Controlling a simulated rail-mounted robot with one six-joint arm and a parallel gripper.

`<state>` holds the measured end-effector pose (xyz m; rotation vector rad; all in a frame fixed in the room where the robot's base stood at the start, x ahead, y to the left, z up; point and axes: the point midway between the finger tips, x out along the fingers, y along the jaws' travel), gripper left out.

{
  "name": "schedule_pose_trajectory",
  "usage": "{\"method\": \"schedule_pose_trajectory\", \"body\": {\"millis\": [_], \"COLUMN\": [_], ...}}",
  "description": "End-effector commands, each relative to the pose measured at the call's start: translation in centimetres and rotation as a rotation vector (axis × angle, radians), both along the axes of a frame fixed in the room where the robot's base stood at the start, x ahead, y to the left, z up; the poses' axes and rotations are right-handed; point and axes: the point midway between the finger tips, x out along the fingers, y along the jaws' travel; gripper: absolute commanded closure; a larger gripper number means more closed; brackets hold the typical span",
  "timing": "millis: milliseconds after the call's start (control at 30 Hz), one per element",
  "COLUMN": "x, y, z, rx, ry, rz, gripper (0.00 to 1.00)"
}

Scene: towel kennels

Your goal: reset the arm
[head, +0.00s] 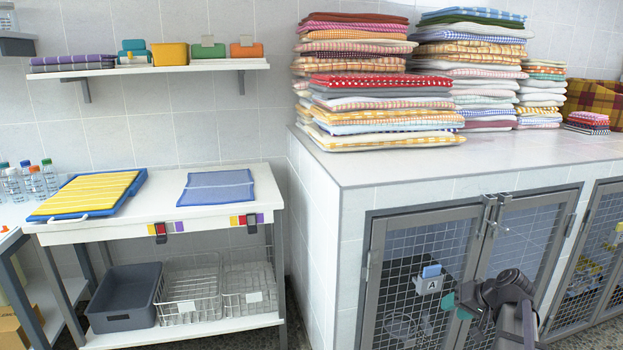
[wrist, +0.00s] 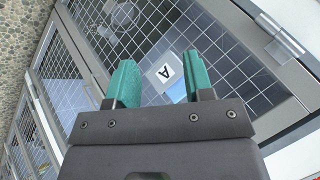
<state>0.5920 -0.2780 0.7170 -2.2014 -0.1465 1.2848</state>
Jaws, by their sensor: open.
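My gripper (wrist: 156,82) is open and empty in the wrist view, its two teal fingers apart. It is in front of the mesh kennel door, with a white card marked A (wrist: 165,73) showing between the fingers. In the head view my gripper (head: 456,304) is at the lower right, in front of the door below the A card (head: 429,285). The gap between its fingers is hard to make out there. My dark arm comes in from the bottom right. The kennel door (head: 376,300) looks shut.
Stacks of folded towels (head: 385,103) stand on the kennel top (head: 400,166). A cart (head: 165,215) at left holds a yellow towel on a blue board (head: 140,181) and a blue cloth (head: 216,187). A grey bin (head: 124,318) and wire baskets (head: 190,306) sit on its lower shelf.

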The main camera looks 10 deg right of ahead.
Motion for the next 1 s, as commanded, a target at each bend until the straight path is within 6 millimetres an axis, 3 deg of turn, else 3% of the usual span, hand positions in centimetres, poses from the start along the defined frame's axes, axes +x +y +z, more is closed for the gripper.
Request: {"method": "schedule_pose_trajectory", "body": {"millis": [33,100,300,400,500,567,767,1000], "x": [-2.5,-5.3,-12.2,-13.7,-13.7,-13.5,-13.5,-13.4], "y": [4.8,9.5,19.3,23.5,28.2,28.0,27.9,27.8], "z": [-1.3,-2.7,-4.1,-4.1,-4.1,-0.2,7.4,18.6], "rx": [-0.035,-0.111,-0.39,-0.477,-0.506,-0.505,-0.503,-0.502], "ry": [0.129,0.296,0.534,0.529,0.501,0.501,0.501,0.5], "rz": [0.022,0.037,0.135,0.239,0.349,0.345,0.342,0.342], "gripper": [0.53,0.53,0.53,0.53,0.53,0.53,0.53,0.53]}}
